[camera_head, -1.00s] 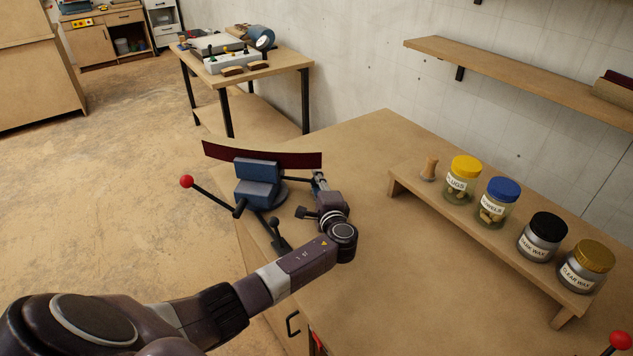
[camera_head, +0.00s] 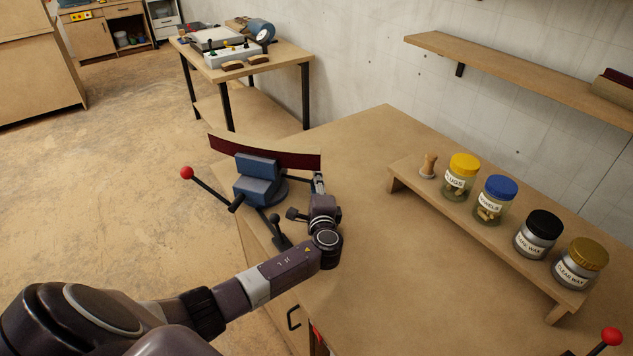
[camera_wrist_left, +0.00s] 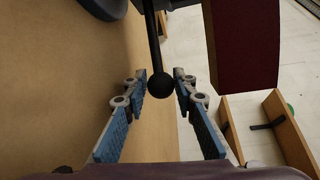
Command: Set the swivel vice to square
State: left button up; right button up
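The blue swivel vice (camera_head: 258,190) stands near the table's left edge in the head view. A dark red curved board (camera_head: 285,158) sits across the vice at its jaws. A black bar with a red ball (camera_head: 187,173) sticks out to the left. My left gripper (camera_head: 318,178) is at the vice's right side, below the board's right end. In the left wrist view, a black ball-ended lever (camera_wrist_left: 160,84) lies between the open fingers of my left gripper (camera_wrist_left: 161,74), with gaps on both sides. The board (camera_wrist_left: 240,45) shows at upper right. My right gripper is not in view.
A low wooden riser (camera_head: 465,215) carries several jars and a small wooden peg. The table (camera_head: 400,270) between riser and vice is clear. A wall shelf (camera_head: 520,80) hangs above. A side table (camera_head: 290,68) with tools stands behind. A red ball (camera_head: 612,336) shows at lower right.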

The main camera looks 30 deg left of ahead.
pick_arm(q)
jog(key=shift+o, duration=1.4)
jog(key=shift+d, duration=0.1)
jog(key=v, duration=1.2)
jog(key=shift+s, duration=0.1)
